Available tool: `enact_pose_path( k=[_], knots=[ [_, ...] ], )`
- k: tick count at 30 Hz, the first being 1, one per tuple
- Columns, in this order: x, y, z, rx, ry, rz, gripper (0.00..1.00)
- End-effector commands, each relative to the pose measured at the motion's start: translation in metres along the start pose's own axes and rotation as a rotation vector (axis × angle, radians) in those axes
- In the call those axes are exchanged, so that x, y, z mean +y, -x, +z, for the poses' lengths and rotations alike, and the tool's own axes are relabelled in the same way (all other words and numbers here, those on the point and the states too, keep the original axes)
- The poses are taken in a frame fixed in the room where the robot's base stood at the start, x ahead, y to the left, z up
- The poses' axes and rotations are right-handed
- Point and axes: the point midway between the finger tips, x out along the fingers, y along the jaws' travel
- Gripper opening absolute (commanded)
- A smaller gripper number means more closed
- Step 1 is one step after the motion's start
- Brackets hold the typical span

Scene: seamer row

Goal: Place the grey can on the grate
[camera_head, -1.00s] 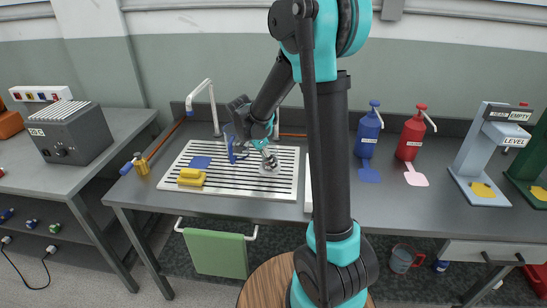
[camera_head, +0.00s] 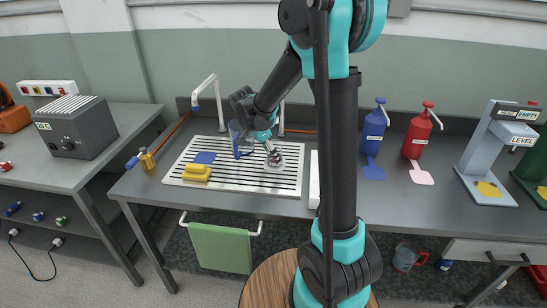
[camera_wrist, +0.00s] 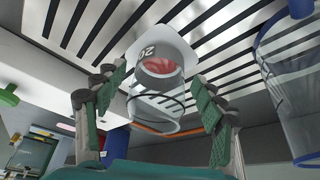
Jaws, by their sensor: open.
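The grey can (camera_wrist: 158,100) stands on the slotted metal grate (camera_head: 225,178), toward its right side in the head view. The wrist view shows its pale body, a marking near one end and some red on it. My gripper (camera_wrist: 160,105) is open, with one finger on each side of the can and visible gaps between pads and can. In the head view my gripper (camera_head: 271,147) is directly above the can (camera_head: 275,160). The grate's slots also show behind the can in the wrist view (camera_wrist: 225,60).
A yellow sponge-like block (camera_head: 196,172) and a blue pad (camera_head: 205,157) lie on the grate's left part. A clear blue-tinted vessel (camera_wrist: 285,85) stands close beside my gripper. A white tap (camera_head: 213,95) rises behind. Blue (camera_head: 373,132) and red (camera_head: 416,135) bottles stand to the right.

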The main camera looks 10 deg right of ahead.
Motion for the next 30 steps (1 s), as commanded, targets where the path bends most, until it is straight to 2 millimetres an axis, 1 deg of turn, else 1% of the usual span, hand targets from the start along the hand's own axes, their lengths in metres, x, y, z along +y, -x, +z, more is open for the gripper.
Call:
enact_pose_path(
  k=[1,9,12,15,21,30],
  knots=[
    [0.001,0.01,0.0,0.0,0.003,-0.001,0.7],
    [0.0,0.066,0.0,0.0,0.002,-0.001,0.7],
    [0.0,0.082,0.0,0.0,0.001,-0.001,0.7],
    [0.0,0.094,0.0,0.0,0.001,-0.001,0.7],
    [0.001,0.103,0.0,0.0,0.0,0.0,0.7],
    [0.0,0.103,0.0,0.0,0.0,0.0,0.7]
  ],
)
